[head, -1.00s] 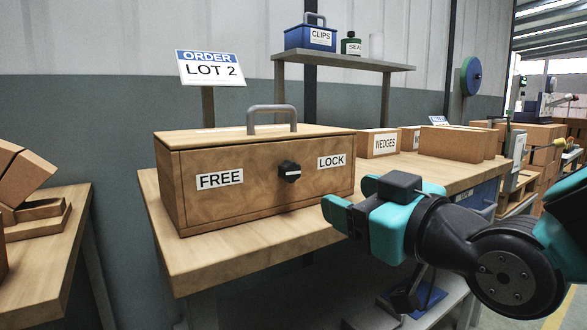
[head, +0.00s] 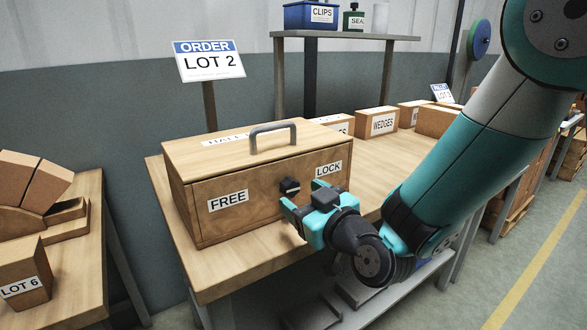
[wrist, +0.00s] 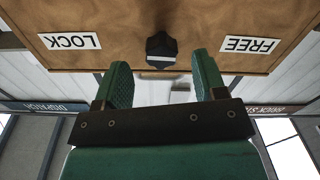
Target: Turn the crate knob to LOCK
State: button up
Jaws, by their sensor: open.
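A wooden crate (head: 262,207) with a grey top handle stands on a wooden bench. Its front carries a FREE label (head: 228,200) at left and a LOCK label (head: 328,169) at right. A black knob (head: 290,186) with a white mark sits between them; I cannot tell which label it points to. My gripper (head: 302,204) is open and empty just in front of the knob. In the wrist view, upside down, the knob (wrist: 161,48) lies just beyond the fingertips and between their lines, with no visible contact.
WEDGES boxes (head: 377,122) stand behind the crate to the right. An ORDER LOT 2 sign (head: 209,62) rises behind it. A shelf (head: 345,37) holds a CLIPS bin and a bottle. Another bench with bricks (head: 75,262) is at left.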

aim_at(294, 192)
jog(key=p+x, duration=0.2)
jog(key=x, duration=0.1)
jog(key=shift+r, duration=0.15)
jog(key=shift+w+a+f+p, duration=0.2)
jog(key=shift+w+a+p, duration=0.1)
jog(key=shift+p, duration=0.1)
jog(key=c, duration=0.9)
